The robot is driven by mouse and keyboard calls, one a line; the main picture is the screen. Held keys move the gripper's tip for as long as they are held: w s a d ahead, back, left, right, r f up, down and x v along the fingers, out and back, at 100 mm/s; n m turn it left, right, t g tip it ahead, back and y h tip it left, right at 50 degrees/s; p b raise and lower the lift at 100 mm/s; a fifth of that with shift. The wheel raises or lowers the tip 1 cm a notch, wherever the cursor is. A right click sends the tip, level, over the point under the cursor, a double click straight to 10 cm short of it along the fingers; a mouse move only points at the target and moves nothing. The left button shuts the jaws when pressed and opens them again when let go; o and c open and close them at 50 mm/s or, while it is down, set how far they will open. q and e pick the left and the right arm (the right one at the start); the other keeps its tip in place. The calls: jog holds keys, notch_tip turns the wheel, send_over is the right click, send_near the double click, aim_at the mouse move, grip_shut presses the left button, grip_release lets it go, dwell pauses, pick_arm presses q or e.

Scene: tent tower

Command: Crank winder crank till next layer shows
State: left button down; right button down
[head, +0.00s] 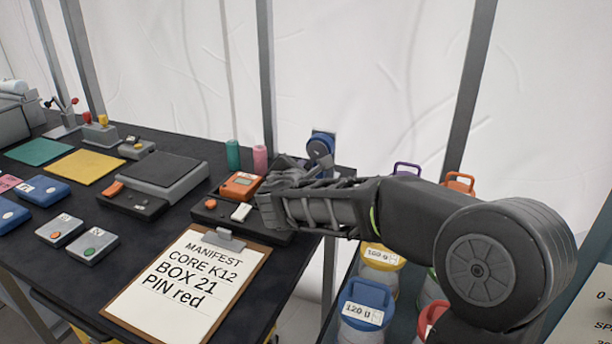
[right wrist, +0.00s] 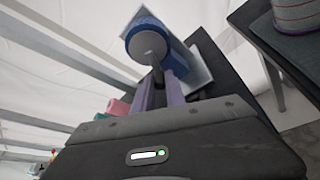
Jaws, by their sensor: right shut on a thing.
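The winder (head: 320,146) is a blue drum on a blue-grey plate at the table's far right corner. In the right wrist view the blue drum (right wrist: 146,24) has a grey round hub (right wrist: 147,46) with a short dark crank (right wrist: 176,64) below it. My right gripper (right wrist: 165,92) is shut on the crank, its two fingers either side of it. In the head view my right arm reaches in from the right and its hand partly covers the winder's lower part. The crank's grip is mostly hidden by the fingers. My left gripper is out of view.
The dark table (head: 75,220) holds a manifest clipboard (head: 135,290), an orange device (head: 241,186), a scale (head: 165,170), and green (head: 233,154) and pink (head: 260,158) cylinders. Several handled weights, one marked 120 g (head: 365,310), stand below my right arm.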

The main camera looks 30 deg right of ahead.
jog(key=c, duration=1.4)
grip_release()
jog(key=shift+o, duration=0.2)
jog(key=shift+a, duration=0.1)
jog(key=v, duration=0.6)
jog(key=shift+s+a+r+p, duration=0.15)
jog(key=shift+s+a+p, duration=0.1)
jog(key=shift+p, duration=0.1)
jog(key=shift+s+a+r, duration=0.15)
jog(key=shift+s+a, duration=0.15)
jog(key=shift+s, duration=0.1)
